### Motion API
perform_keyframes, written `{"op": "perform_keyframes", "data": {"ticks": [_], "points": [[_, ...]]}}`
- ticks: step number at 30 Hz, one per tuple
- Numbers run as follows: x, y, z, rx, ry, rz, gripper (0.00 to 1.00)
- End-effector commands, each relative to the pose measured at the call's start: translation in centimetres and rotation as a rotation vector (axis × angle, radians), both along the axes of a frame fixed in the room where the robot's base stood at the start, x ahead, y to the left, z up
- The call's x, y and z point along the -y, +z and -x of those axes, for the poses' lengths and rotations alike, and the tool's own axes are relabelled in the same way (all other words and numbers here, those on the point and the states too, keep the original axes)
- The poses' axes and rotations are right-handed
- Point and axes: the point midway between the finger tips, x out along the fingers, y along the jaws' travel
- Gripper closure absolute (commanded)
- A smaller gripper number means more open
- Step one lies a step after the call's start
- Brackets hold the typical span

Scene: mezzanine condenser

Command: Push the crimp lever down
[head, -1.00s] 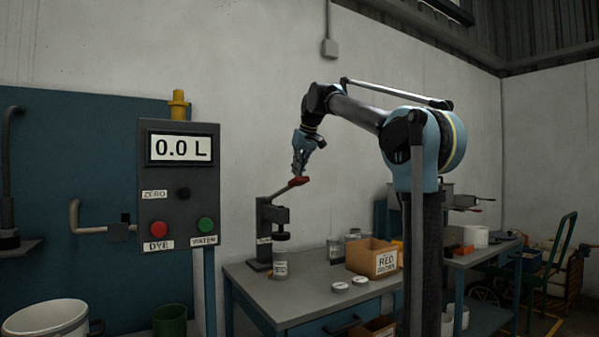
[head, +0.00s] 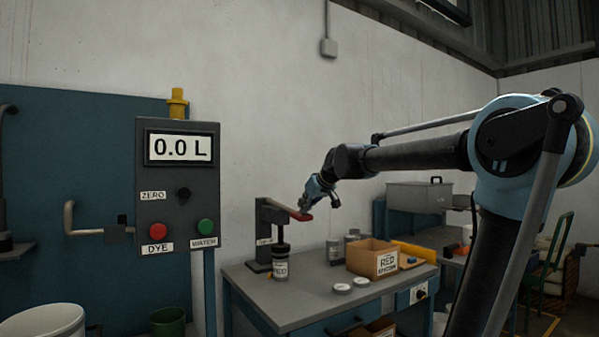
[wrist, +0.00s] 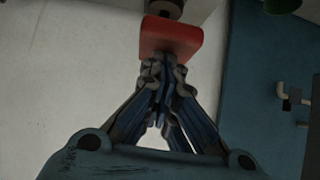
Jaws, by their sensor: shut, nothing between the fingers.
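The crimp lever, with its red handle (head: 298,214), tilts down to the right from the top of the dark crimping press (head: 265,232) on the bench. The press's round head sits low over a labelled jar (head: 280,268) and appears to touch its top. My gripper (head: 307,206) is shut and empty, with its fingertips at the red handle's outer end. In the wrist view the fingertips (wrist: 163,66) are together against or just over the edge of the red handle (wrist: 172,36). Whether they touch it I cannot tell for sure.
On the bench, an open cardboard box (head: 372,256) stands right of the press, with dark jars behind it and two pale lids (head: 342,289) in front. A grey control panel (head: 178,200) reading 0.0 L stands to the left. Bare bench top lies at the front.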

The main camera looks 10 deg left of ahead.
Motion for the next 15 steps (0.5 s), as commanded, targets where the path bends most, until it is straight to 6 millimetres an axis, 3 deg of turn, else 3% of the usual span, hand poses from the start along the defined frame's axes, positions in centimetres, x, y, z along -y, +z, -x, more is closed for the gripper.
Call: {"op": "perform_keyframes", "data": {"ticks": [6,15], "points": [[0.0,-2.0,0.1,0.047,0.000,-0.039,1.00],[-0.1,-3.3,-0.1,0.064,0.004,-0.056,1.00]]}}
